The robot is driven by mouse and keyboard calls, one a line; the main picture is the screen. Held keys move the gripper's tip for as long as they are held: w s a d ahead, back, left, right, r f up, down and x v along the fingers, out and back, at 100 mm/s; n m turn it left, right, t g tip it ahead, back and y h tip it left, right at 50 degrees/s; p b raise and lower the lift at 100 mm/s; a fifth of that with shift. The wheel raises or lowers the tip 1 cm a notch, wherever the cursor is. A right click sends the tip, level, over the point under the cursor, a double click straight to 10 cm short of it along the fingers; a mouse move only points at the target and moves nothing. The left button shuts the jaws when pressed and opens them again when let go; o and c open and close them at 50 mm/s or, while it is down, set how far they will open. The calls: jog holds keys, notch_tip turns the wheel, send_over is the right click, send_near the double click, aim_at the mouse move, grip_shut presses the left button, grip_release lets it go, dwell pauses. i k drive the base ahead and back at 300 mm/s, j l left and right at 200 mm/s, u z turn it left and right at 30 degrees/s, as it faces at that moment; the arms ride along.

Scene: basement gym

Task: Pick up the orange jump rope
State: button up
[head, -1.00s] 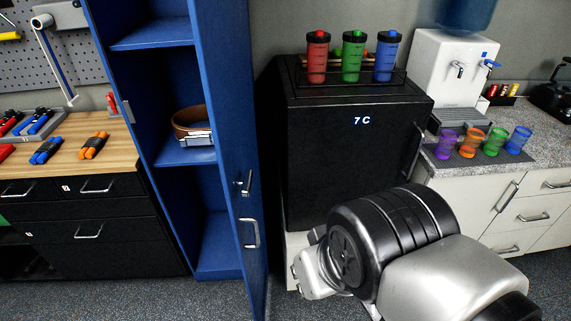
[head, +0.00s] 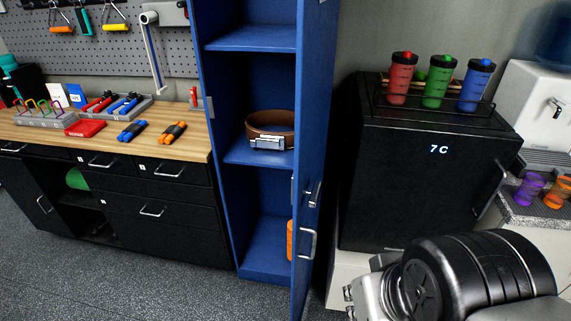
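The orange jump rope (head: 172,131) lies as a small bundle with dark parts on the wooden top of the workbench at the left. A blue bundle of like shape (head: 132,130) lies just left of it, with a small gap. Part of my arm fills the lower right corner, far from the bench and in front of the black fridge. I cannot make out gripper fingers.
The wooden workbench (head: 40,130) also holds a red flat item (head: 86,128) and a rack of coloured handles. A blue locker (head: 220,150) with its door open stands right of the bench. A black fridge (head: 430,190) stands further right. The floor before the bench is clear.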

aim_at(172, 131)
jog(key=i+j, duration=0.1)
jog(key=j, duration=0.65)
jog(key=j+z, duration=0.1)
jog(key=j, duration=0.6)
jog(key=i+j+z, duration=0.3)
jog(key=i+j, duration=1.4)
jog(key=i, duration=0.35)
